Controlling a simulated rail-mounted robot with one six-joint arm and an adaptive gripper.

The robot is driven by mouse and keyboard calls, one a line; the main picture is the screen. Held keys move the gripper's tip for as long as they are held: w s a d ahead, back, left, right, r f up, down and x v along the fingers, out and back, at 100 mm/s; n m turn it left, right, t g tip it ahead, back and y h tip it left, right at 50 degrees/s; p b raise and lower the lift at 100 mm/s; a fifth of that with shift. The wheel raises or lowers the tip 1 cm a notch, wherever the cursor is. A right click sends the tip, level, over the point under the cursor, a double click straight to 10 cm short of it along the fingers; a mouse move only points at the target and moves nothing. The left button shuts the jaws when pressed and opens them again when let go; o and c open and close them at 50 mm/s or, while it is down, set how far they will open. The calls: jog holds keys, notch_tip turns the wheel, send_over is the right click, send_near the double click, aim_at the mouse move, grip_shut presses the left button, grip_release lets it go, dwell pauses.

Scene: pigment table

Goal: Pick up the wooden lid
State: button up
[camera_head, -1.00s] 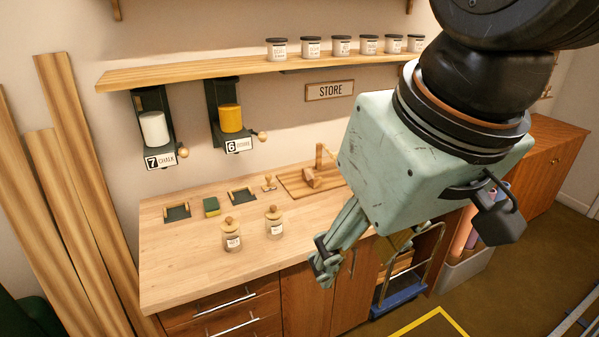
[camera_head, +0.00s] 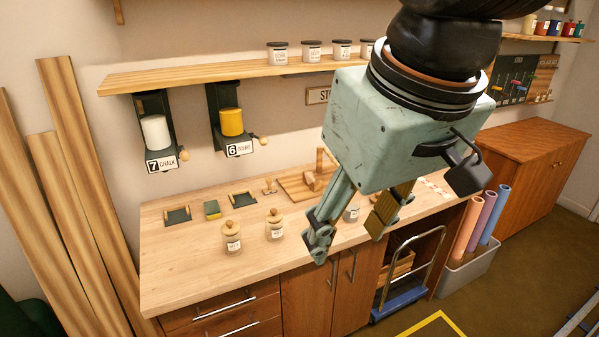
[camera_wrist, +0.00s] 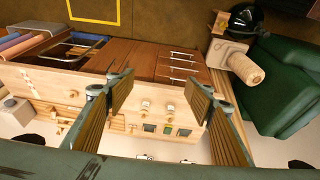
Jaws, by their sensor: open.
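Two glass jars with wooden lids stand upright on the wooden counter (camera_head: 180,262). The left jar has its wooden lid (camera_head: 230,225) on, and so does the right jar, with its own lid (camera_head: 274,214). Both lidded jars also show small in the wrist view, one lid (camera_wrist: 146,104) left of the other (camera_wrist: 168,107). Which lid is meant, I cannot tell. My gripper (camera_head: 348,238) is open and empty, to the right of both jars in the head view and apart from them. In the wrist view my gripper (camera_wrist: 160,100) has its two fingers wide apart.
A white jar (camera_head: 351,213) shows behind my gripper's fingers. A sponge (camera_head: 212,209), inset trays and a wooden board (camera_head: 296,187) lie along the counter's back. Two dispensers hang under a shelf (camera_head: 180,78). A cart (camera_head: 398,298) stands below at right. The front left counter is clear.

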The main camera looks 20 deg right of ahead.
jog(key=w+d+r+n+g+p, duration=0.1)
jog(key=w+d+r, duration=0.15)
jog(key=w, duration=0.65)
jog(key=w+d+r+n, duration=0.1)
jog(key=w+d, duration=0.3)
jog(key=w, duration=0.4)
jog(key=n+g+p, duration=0.3)
jog(key=n+p, duration=0.1)
jog(key=n, duration=0.3)
send_over(377, 197)
notch_tip(377, 197, down, 28)
jog(key=shift+w+d, duration=0.25)
jog(key=shift+w, duration=0.05)
jog(key=shift+f, duration=4.3)
